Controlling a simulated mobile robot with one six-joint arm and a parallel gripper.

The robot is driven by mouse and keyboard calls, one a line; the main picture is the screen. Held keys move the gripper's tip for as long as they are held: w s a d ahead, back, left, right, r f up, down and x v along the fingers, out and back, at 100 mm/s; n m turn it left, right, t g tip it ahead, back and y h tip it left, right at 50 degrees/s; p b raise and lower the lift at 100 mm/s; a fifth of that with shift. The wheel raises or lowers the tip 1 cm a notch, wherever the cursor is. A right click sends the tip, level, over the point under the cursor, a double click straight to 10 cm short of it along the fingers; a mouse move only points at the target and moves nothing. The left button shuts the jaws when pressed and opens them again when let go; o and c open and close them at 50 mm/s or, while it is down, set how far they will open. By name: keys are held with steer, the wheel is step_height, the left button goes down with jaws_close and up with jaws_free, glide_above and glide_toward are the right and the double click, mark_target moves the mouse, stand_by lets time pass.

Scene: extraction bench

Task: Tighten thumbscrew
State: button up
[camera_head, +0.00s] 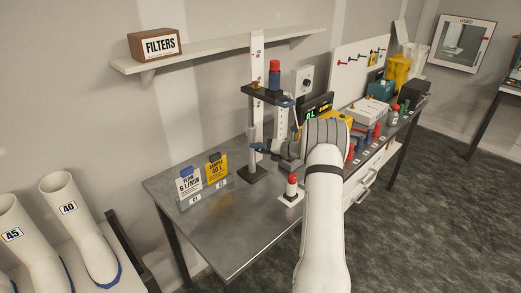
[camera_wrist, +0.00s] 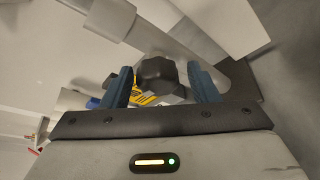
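The thumbscrew shows in the wrist view as a black faceted knob (camera_wrist: 158,72). My gripper (camera_wrist: 159,85) has its two blue fingers on either side of the knob, with a visible gap on each side. In the head view my gripper (camera_head: 264,150) is beside the upright post of a stand (camera_head: 251,142), below the stand's dark shelf (camera_head: 262,95). A red and blue cylinder (camera_head: 274,76) stands upright on that shelf. I cannot make out the thumbscrew in the head view.
A small red-topped bottle (camera_head: 291,186) stands on a white pad near my arm. Two cards (camera_head: 204,176) stand in a holder at the bench's left. Instruments and several small bottles crowd the right side. The bench's front left (camera_head: 230,235) is clear.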

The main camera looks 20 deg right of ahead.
steer(key=shift+r, duration=0.15)
steer(key=shift+b+v, duration=1.25)
steer(key=shift+v, duration=2.7)
